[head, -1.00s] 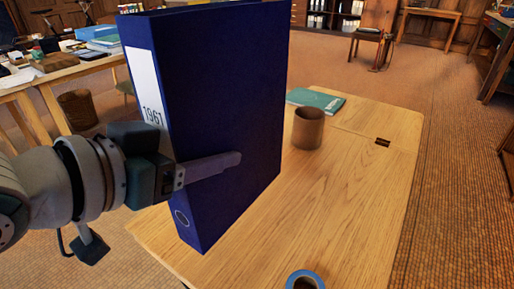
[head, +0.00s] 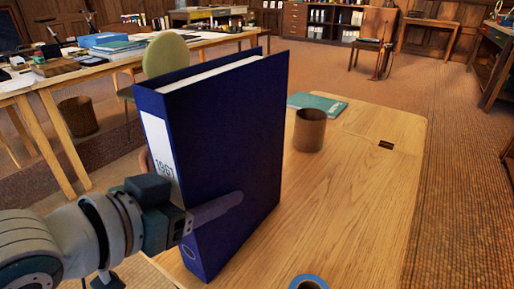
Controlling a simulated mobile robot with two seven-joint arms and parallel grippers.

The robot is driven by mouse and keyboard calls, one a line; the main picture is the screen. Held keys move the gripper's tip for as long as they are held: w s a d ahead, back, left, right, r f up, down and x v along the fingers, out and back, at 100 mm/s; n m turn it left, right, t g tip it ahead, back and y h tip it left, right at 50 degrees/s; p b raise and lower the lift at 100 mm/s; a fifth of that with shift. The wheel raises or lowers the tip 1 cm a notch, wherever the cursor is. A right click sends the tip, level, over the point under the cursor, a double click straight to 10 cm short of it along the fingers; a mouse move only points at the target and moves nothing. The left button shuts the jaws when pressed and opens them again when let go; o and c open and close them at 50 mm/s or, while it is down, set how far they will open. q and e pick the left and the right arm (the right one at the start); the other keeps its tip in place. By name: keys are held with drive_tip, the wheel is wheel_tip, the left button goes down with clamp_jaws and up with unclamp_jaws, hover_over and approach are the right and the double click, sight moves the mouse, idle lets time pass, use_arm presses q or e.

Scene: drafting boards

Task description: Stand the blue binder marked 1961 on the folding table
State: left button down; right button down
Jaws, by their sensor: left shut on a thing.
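The blue binder (head: 232,140) is upright over the near left part of the folding table (head: 345,215). Its white spine label (head: 159,150) carries a year in black that looks like 1961, though it is blurred. My left gripper (head: 214,208) comes in from the left and is shut on the lower spine end of the binder. One finger lies along the near cover; the other is hidden behind the binder. I cannot tell if the binder's bottom edge touches the tabletop. My right gripper is not in view.
On the folding table stand a brown cup (head: 309,131) and a teal book (head: 318,104) behind the binder, and a blue tape roll (head: 308,282) at the near edge. The table's right side is clear. A cluttered desk (head: 95,66) and green chair (head: 166,56) are at the left.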

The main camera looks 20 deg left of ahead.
use_arm(q)
drive_tip(key=shift+c, duration=0.6)
unclamp_jaws()
drive_tip(key=shift+r, duration=0.2)
drive_tip(key=p+v, duration=0.4)
drive_tip(key=v, duration=0.8)
drive_tip(key=s+f+n+g+y, duration=0.2)
drive_tip(key=s+f+g+y, duration=0.1)
drive_tip(key=s+g, duration=0.6)
drive_tip(key=shift+s+f+y, duration=0.35)
drive_tip(key=shift+s+y, duration=0.35)
drive_tip(key=shift+s, duration=0.15)
drive_tip(key=shift+d, duration=0.1)
